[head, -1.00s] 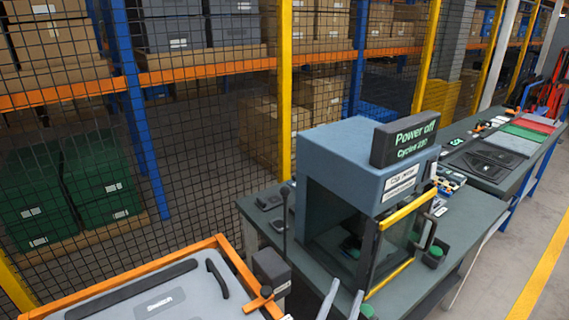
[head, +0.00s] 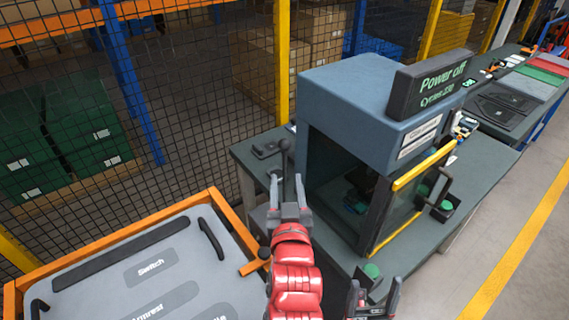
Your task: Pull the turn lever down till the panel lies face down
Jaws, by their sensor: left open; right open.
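The grey panel (head: 104,282) lies in the orange frame (head: 225,213) at lower left, with its lettered face up. A short orange handle (head: 250,267) with a dark knob sits at the frame's right edge. My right gripper (head: 375,292) is open and empty at the bottom edge.
A blue-grey test cabinet (head: 350,92) with a yellow-edged door (head: 408,205) and a "Power off" sign (head: 440,82) stands on the bench (head: 470,185), close right of my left gripper. A mesh fence (head: 190,110) runs behind. Floor at right is clear.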

